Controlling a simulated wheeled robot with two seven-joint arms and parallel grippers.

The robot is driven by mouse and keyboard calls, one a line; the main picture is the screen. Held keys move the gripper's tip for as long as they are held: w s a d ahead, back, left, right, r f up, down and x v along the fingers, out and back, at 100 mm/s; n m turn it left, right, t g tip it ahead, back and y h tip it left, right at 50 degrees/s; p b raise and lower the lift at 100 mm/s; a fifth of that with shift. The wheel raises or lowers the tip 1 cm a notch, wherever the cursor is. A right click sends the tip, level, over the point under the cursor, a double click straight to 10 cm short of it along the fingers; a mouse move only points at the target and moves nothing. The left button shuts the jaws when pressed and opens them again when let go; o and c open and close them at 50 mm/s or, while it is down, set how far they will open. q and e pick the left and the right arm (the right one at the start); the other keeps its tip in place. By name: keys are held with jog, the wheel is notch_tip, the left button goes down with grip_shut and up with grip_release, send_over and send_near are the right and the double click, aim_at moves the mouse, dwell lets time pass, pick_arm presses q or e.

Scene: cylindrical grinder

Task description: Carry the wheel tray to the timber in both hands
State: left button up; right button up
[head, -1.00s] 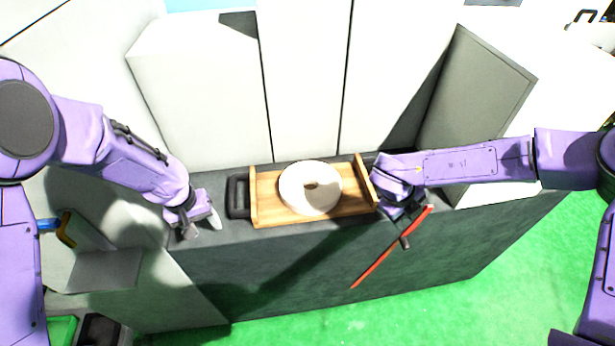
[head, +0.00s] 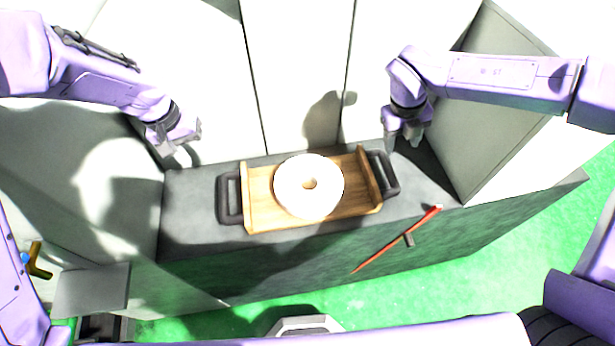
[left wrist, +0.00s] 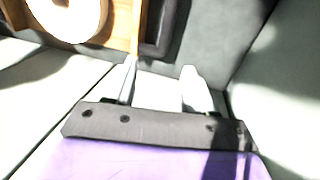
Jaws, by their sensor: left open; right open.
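The wheel tray (head: 262,212) is a wooden tray with a dark handle at each end. It rests on the dark grey ledge. A white grinding wheel (head: 325,184) with a centre hole lies flat in it. My left gripper (head: 184,152) is open and empty, up and to the left of the tray's left handle (head: 226,198). In the left wrist view, my open fingers (left wrist: 158,88) have nothing between them, and part of the tray (left wrist: 118,25) shows beyond them. My right gripper (head: 403,143) is open above and behind the right handle (head: 388,174), apart from it. I cannot identify the timber.
The dark grey ledge (head: 190,225) has bare room left of the tray. A red bar (head: 395,240) slants across its front at the right. White panels stand behind, and a grey-sided box (head: 500,110) stands at the right. Green floor (head: 480,285) lies in front.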

pick_arm(q)
jog(key=b, duration=0.6)
send_near(221, 185)
pick_arm(e)
send_near(392, 175)
pick_arm(q)
jog(key=shift+d+f, duration=0.1)
jog(key=shift+f, duration=0.3)
pick_arm(e)
jog(key=shift+w+f, duration=0.15)
jog(key=shift+f, duration=0.25)
pick_arm(q)
jog(key=shift+s, duration=0.1)
jog(key=f, duration=0.3)
jog(key=d+f, duration=0.1)
jog(key=f, duration=0.3)
jog(key=d+f, duration=0.1)
jog(key=f, duration=0.2)
jog(key=shift+f, duration=0.15)
pick_arm(e)
jog(key=f, duration=0.3)
jog(key=d+f, duration=0.1)
jog(key=f, duration=0.3)
jog(key=d+f, duration=0.1)
jog(key=f, duration=0.2)
jog(key=shift+f, duration=0.15)
pick_arm(q)
grip_shut()
pick_arm(e)
grip_shut()
